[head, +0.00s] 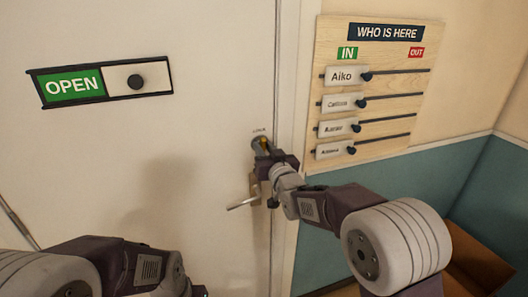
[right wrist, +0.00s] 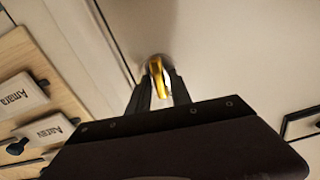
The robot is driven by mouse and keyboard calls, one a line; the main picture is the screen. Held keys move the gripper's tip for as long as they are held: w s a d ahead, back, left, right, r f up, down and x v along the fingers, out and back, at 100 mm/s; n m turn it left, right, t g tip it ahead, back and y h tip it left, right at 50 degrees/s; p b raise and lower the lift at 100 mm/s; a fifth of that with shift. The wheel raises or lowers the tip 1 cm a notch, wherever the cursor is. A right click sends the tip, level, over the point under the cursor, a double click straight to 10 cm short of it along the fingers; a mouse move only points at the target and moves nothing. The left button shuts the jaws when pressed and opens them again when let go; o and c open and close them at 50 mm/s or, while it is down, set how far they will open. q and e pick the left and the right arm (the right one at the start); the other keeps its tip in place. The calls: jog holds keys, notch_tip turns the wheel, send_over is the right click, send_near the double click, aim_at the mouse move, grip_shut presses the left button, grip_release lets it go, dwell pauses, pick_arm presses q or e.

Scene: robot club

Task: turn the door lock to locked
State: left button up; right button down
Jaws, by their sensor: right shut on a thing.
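The door lock is a small round fitting on the white door (head: 200,145), with a brass thumb-turn (head: 264,142) above the door handle (head: 242,203). In the right wrist view the brass turn (right wrist: 156,76) stands between my right fingers, lengthwise along them. My right gripper (head: 265,151) is shut on the brass turn. Its fingers also show in the right wrist view (right wrist: 158,92).
A sliding sign (head: 100,82) on the door reads OPEN in green. A wooden WHO IS HERE board (head: 420,100) with several sliding name tags hangs on the wall right of the door frame. A brown box (head: 480,262) stands at the lower right.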

jog(key=m+b, duration=0.2)
jog(key=m, duration=0.1)
jog(key=shift+d+f+m+b, duration=0.1)
jog(key=shift+m+b, duration=0.2)
jog(key=shift+b, duration=0.05)
jog(key=m+b, duration=0.2)
jog(key=m, duration=0.2)
jog(key=shift+d+b, duration=0.1)
jog(key=shift+b, duration=0.25)
jog(key=m+b, duration=0.1)
jog(key=m, duration=0.3)
jog(key=shift+w+m+b, duration=0.1)
jog(key=shift+m+b, duration=0.3)
jog(key=shift+f+m+b, duration=0.1)
jog(key=shift+m+b, duration=0.4)
jog(key=shift+m, duration=1.5)
jog(key=c, duration=1.5)
grip_release()
jog(key=shift+d, duration=0.1)
jog(key=shift+o, duration=0.5)
